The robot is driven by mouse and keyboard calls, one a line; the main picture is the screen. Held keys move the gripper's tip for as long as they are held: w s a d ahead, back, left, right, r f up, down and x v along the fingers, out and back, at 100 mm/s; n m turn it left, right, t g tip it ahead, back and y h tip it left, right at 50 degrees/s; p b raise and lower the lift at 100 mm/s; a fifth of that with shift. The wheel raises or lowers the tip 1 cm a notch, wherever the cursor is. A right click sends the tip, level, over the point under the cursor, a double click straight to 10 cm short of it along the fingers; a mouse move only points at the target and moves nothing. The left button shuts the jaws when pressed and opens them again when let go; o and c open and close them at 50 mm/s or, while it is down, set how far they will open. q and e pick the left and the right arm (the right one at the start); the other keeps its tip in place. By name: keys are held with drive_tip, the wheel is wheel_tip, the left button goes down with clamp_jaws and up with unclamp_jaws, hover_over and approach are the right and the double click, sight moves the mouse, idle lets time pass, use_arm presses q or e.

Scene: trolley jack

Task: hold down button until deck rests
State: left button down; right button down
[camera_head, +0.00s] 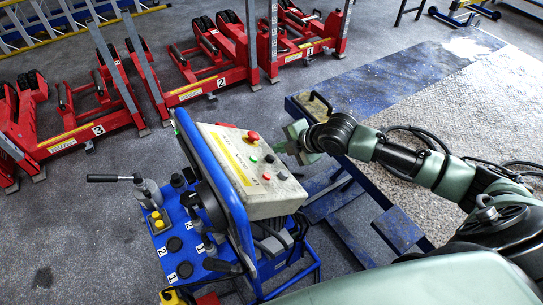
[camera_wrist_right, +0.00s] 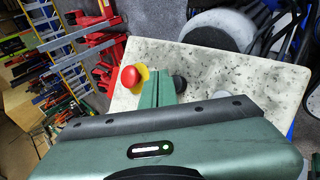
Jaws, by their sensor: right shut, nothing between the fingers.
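A pale, worn control box (camera_head: 236,192) with a yellow label sits on a blue trolley. Its top carries a red mushroom button (camera_head: 253,136) and several small buttons, among them a black button (camera_head: 269,158) and a small red button (camera_head: 266,177). My right gripper (camera_head: 293,140) is shut and empty at the box's right edge. In the right wrist view its fingers (camera_wrist_right: 158,82) point at the panel between the mushroom button (camera_wrist_right: 130,77) and a black button (camera_wrist_right: 180,84); I cannot tell whether they touch. A blue-edged deck (camera_head: 365,85) lies behind my right arm. The left gripper is out of view.
The blue trolley (camera_head: 190,245) has a lever and fittings at its left. Red numbered lifting units (camera_head: 205,75) stand in a row at the back left. Grey floor (camera_head: 75,225) is clear at the left. Blue frame parts (camera_head: 350,240) lie right of the trolley.

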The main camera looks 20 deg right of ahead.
drive_tip(key=shift+f, duration=0.1)
drive_tip(key=shift+a+f, duration=0.2)
drive_tip(key=shift+a, duration=0.05)
drive_tip(key=shift+s+a+f, duration=0.15)
drive_tip(key=shift+a+f, duration=0.2)
drive_tip(key=shift+f, duration=0.15)
idle(2.9)
drive_tip(key=shift+r, duration=0.1)
drive_tip(key=shift+d+r+p, duration=0.45)
drive_tip(key=shift+r+p, duration=0.15)
drive_tip(key=shift+p, duration=0.15)
drive_tip(key=shift+d+r, duration=0.1)
drive_tip(key=shift+d, duration=0.05)
drive_tip(key=shift+w+d+r+p, duration=0.2)
drive_tip(key=shift+d+r+p, duration=0.65)
drive_tip(key=shift+r, duration=0.15)
drive_tip(key=shift+w+d+r+p, duration=0.15)
drive_tip(key=shift+d+r+p, duration=0.55)
drive_tip(key=shift+r+p, duration=0.2)
